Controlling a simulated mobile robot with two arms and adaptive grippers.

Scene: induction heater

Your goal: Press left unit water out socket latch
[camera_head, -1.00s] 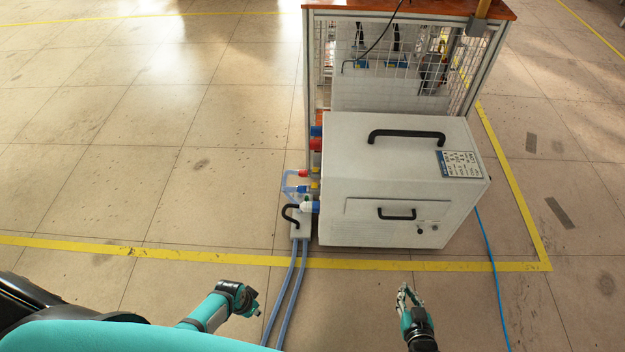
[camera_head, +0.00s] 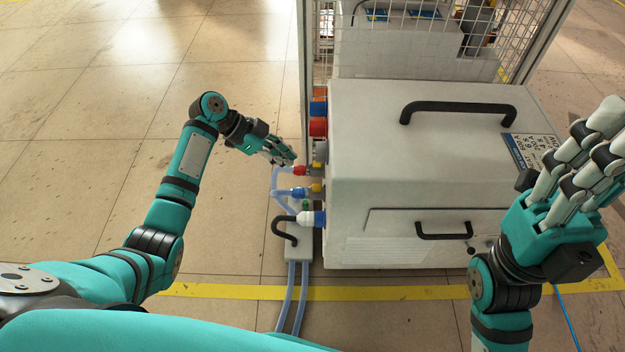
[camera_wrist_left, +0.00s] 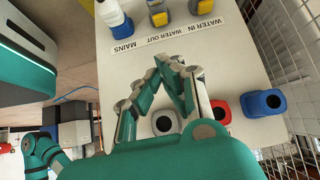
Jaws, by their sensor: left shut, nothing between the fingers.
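The left unit is a white cabinet (camera_head: 430,140) with a row of sockets on its left side. My left gripper (camera_head: 290,161) is shut and empty beside that side, close to the red hose plug (camera_head: 299,170). In the left wrist view its fingertips (camera_wrist_left: 178,66) meet just below the label strip (camera_wrist_left: 168,37). Two grey sockets with yellow latches show above the label; the middle one, by the words WATER OUT, is the water out socket (camera_wrist_left: 158,16). The water in socket (camera_wrist_left: 206,9) is right of it. My right gripper (camera_head: 608,135) is raised at the right; its finger opening is unclear.
A white-blue mains plug (camera_head: 312,218) sits nearest the front. Grey (camera_wrist_left: 165,122), red (camera_wrist_left: 220,110) and blue (camera_wrist_left: 262,103) round sockets lie near the left fingers. Blue hoses (camera_head: 290,290) run to the floor. A mesh cage (camera_head: 420,30) stands behind. Floor at left is clear.

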